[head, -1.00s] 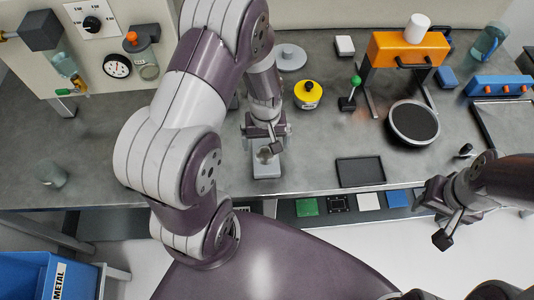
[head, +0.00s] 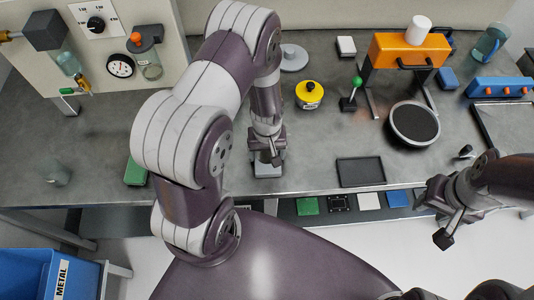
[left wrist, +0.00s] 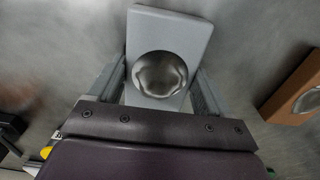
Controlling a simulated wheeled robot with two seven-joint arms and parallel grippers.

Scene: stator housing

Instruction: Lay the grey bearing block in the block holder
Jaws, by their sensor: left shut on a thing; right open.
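The grey bearing block (head: 268,170) is at the front part of the bench, below my left gripper (head: 267,158). In the left wrist view the block (left wrist: 172,30) shows a round metallic recess and lies between the two fingers of my left gripper (left wrist: 160,82), which is shut on it. Whether the block touches the bench is hard to tell. My right gripper (head: 444,220) is open and empty, beyond the bench's front edge at the right. I cannot identify the block holder with certainty.
A brown block with a round recess (left wrist: 298,95) lies beside the grey block in the left wrist view. A black tray (head: 360,173) lies right of my left gripper. A yellow-topped pot (head: 309,95), orange stand (head: 408,50) and round black plate (head: 414,124) stand behind.

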